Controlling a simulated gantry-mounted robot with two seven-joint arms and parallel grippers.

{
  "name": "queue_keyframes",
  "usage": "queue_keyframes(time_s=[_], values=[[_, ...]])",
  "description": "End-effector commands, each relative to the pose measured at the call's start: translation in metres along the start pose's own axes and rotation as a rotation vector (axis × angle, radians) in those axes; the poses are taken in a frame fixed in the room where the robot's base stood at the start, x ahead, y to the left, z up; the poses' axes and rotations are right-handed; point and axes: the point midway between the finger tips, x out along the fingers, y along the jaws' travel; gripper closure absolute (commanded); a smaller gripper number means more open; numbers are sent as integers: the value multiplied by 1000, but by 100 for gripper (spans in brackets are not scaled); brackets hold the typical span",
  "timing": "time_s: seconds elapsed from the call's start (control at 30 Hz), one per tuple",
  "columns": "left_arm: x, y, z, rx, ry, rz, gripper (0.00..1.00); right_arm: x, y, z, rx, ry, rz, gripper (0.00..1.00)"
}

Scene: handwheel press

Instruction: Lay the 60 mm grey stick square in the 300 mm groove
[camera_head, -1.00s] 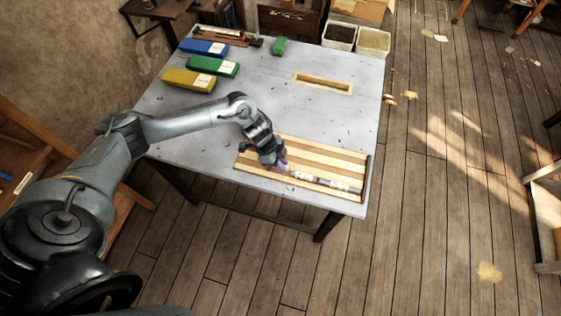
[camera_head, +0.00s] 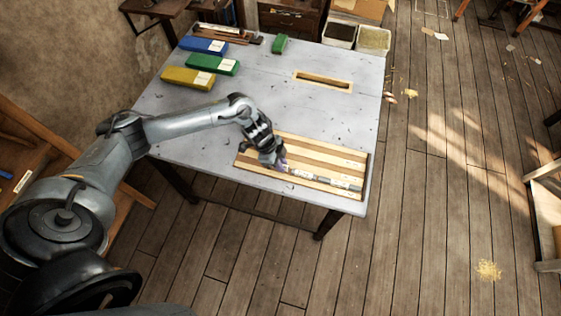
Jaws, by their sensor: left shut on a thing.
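The grooved wooden board (camera_head: 350,160) lies at the table's front right corner, with several long light and dark strips. In a groove near its front edge lies a row of pale, marked sticks (camera_head: 308,174), with a grey piece (camera_head: 343,184) at the right end. My left gripper (camera_head: 280,166) is at the left end of this row, low over the board. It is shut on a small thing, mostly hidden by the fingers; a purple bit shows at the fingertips. I cannot tell whether the held piece touches the groove. My right gripper is out of view.
Blue (camera_head: 203,47), green (camera_head: 212,65) and yellow (camera_head: 188,79) boxes stand at the table's back left. A small green block (camera_head: 279,44) is at the back. A wooden-framed slot (camera_head: 322,82) sits at back right. The table's middle is clear.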

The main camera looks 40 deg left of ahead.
Motion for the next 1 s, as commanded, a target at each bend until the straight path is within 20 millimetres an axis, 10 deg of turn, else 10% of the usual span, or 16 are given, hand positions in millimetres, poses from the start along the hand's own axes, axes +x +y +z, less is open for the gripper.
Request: queue_keyframes(time_s=[1.0], values=[[12, 0, 4, 1, 0, -1, 100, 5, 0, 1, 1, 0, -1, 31]])
